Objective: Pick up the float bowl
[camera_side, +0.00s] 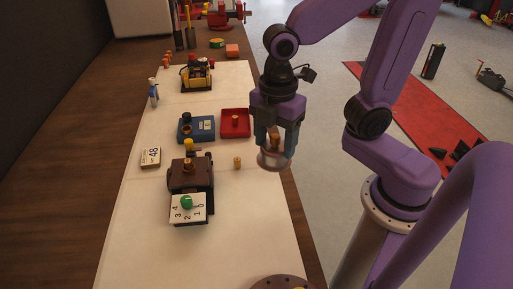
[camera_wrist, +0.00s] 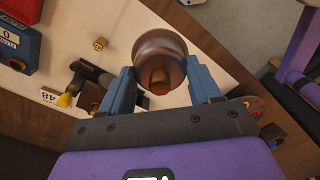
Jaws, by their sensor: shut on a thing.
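The float bowl (camera_side: 271,160) is a round, shiny, copper-grey bowl with a brass-coloured post standing up in its middle. My gripper (camera_side: 275,146) points down with its blue fingers shut on the bowl, near the right edge of the bench. The bowl hangs below the fingertips and looks clear of the bench top. In the wrist view the bowl (camera_wrist: 160,42) sits between the two blue fingers of my gripper (camera_wrist: 159,75), with its brass post facing the camera.
A small brass piece (camera_side: 237,162) stands on the light mat (camera_side: 250,225). Left of it are a dark brown device (camera_side: 190,172) with a numbered white plate, a blue box (camera_side: 196,128) and a "48" block (camera_side: 150,157). A red tray (camera_side: 235,113) lies behind. The near mat is mostly clear.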

